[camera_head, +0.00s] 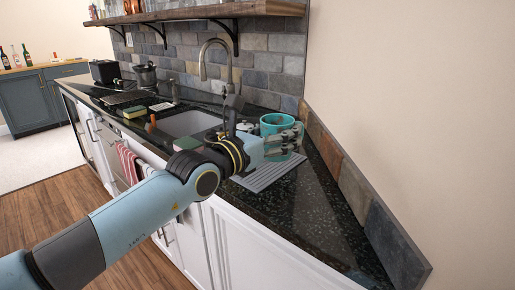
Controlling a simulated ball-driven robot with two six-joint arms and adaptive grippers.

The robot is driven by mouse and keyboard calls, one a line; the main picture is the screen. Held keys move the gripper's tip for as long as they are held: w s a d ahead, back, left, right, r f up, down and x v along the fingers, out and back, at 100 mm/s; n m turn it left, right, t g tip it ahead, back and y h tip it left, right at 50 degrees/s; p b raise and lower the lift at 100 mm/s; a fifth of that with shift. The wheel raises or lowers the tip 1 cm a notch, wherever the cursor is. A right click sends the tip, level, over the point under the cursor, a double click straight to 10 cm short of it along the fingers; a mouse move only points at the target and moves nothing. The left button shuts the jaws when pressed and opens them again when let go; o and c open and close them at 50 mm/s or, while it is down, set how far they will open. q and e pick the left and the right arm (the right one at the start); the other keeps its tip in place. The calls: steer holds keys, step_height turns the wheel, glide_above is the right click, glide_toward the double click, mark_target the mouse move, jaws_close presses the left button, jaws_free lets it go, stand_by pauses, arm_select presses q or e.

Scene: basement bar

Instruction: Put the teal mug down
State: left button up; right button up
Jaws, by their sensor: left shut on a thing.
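The teal mug (273,122) is at the far end of my left arm, over the dark counter near the tiled corner. My left gripper (295,141) is shut on the mug, with its fingers against the side nearest me. The mug looks upright, and part of it is hidden behind the fingers. I cannot tell whether its base touches anything. A grey ribbed mat (270,175) lies on the counter just below and in front of the gripper. My right gripper is not in view.
The dark speckled counter (305,215) is clear at the front right. A sink (190,123) with a tall curved faucet (203,65) is left of the mug. A small whitish pot (246,127) stands close beside the mug. A tiled backsplash (345,175) borders the right side.

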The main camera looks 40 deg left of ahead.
arm_select(q)
steer(key=w+a+f+b, duration=0.3)
steer(key=w+a+b, duration=0.1)
steer(key=b, duration=0.1)
steer(key=w+a+f+b, duration=0.4)
steer(key=b, duration=0.2)
steer(key=shift+f, duration=0.15)
steer(key=shift+w+a+f+b, duration=0.1)
steer(key=shift+w+a+b, duration=0.15)
steer(key=shift+a+b, duration=0.15)
step_height(320, 180, down, 4)
steer(key=b, duration=0.3)
